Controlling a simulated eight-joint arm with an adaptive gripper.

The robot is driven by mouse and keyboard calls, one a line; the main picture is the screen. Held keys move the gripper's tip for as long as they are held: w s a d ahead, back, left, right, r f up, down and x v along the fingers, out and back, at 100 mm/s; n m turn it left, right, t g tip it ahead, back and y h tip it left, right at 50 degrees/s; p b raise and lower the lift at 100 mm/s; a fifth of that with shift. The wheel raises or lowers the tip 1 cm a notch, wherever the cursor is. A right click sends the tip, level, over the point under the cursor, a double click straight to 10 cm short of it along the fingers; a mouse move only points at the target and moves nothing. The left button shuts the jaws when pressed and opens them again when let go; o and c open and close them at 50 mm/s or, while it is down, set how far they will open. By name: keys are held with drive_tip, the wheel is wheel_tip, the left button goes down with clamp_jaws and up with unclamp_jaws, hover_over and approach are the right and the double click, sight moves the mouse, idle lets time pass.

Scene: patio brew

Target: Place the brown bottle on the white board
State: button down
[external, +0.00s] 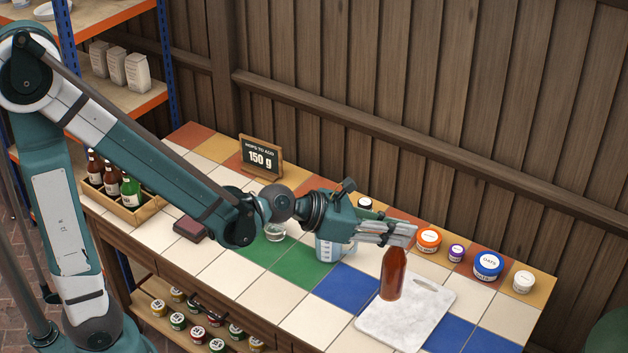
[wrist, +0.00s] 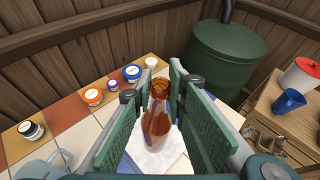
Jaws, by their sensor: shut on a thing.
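The brown bottle (external: 393,274) is upright in my gripper (external: 402,238), which is shut on it near its neck. In the wrist view the bottle (wrist: 157,128) stands between the two green finger pads of my gripper (wrist: 165,100). The white board (external: 408,315) is a marbled slab with a handle slot, lying on the tiled counter. The bottle's base appears over the board's back left part; I cannot tell whether it touches. The board also shows around the bottle in the wrist view (wrist: 135,158).
Jars with orange (external: 429,238), purple (external: 456,252), blue (external: 488,265) and white (external: 523,281) lids line the counter's back. A clear measuring jug (external: 326,250) stands left of the board. A crate of bottles (external: 125,200) and a sign (external: 260,157) are farther left. The board's front is clear.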

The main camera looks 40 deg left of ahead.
sight(385, 258)
drive_tip(key=shift+d+f, duration=0.1)
drive_tip(key=shift+f, duration=0.05)
idle(0.3)
drive_tip(key=shift+f+b, duration=0.85)
drive_tip(key=shift+f, duration=1.95)
drive_tip(key=shift+f+b, duration=0.6)
drive_tip(key=shift+f, duration=1.65)
drive_tip(key=c, duration=2.3)
unclamp_jaws()
drive_tip(key=shift+r, duration=0.25)
drive_tip(key=p+v, duration=0.2)
drive_tip(key=v, duration=1)
